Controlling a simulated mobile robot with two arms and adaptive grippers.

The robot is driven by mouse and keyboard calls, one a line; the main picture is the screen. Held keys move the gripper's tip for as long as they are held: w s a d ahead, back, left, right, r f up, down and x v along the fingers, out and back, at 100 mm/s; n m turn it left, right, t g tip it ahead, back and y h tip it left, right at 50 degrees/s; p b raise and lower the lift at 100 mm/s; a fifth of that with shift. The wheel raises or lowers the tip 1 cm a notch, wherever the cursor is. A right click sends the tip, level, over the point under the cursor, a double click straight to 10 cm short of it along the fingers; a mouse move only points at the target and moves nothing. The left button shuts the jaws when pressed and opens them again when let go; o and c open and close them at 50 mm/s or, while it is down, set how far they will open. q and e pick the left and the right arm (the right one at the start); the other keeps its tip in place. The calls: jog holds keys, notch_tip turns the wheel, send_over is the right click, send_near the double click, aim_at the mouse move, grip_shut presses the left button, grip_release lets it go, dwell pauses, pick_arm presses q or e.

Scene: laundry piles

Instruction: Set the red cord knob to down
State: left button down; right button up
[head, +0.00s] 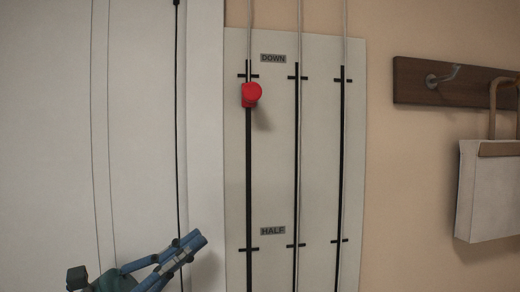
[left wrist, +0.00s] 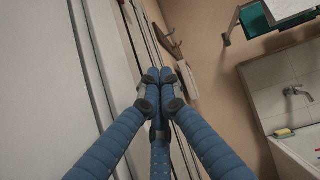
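The red cord knob (head: 251,94) sits on the leftmost black track of the white panel (head: 272,150), a little below the cross mark at the DOWN label (head: 272,58). The HALF label (head: 272,231) is lower on the panel. My left gripper (head: 198,241) is at the lower left, below and left of the knob and apart from it. In the left wrist view its blue fingers (left wrist: 155,76) come together at the tips with nothing seen between them. My right gripper is not in view.
Two more tracks with cords run right of the knob's track. A dark wooden hook rail (head: 430,83) and a hanging white bag (head: 488,190) are on the right. A white door-like panel (head: 60,130) fills the left. The left wrist view shows a sink tap (left wrist: 299,92).

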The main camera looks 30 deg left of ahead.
aim_at(242, 184)
pick_arm(q)
jog(key=p+x, duration=0.2)
jog(key=x, duration=0.2)
jog(key=r+p+x, duration=0.1)
jog(key=p+x, duration=0.2)
jog(key=x, duration=0.1)
jog(key=s+p+x, duration=0.1)
jog(key=p+x, duration=0.2)
jog(key=x, duration=0.1)
jog(key=shift+w+a+r, duration=0.1)
jog(key=shift+a+r, duration=0.25)
jog(key=shift+r+p, duration=0.6)
jog(key=shift+w, duration=0.1)
